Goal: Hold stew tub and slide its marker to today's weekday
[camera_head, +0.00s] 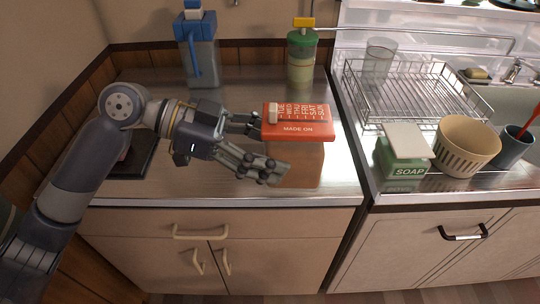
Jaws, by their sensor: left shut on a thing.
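The stew tub (297,165) stands on the metal counter near its front edge. It has a clear brownish body and a red lid (298,129) reading "MADE ON". My left gripper (258,147) comes in from the left, with fingers at the tub's left side and front. It is shut on the tub. The far finger is partly hidden behind the lid. My right gripper is not in view.
A blue-topped pitcher (201,62) and a green-lidded jar (301,58) stand at the back. To the right are a wire dish rack (412,95) with a glass (379,60), a green soap box (402,160), a tan basket (466,146) and a blue cup (513,147).

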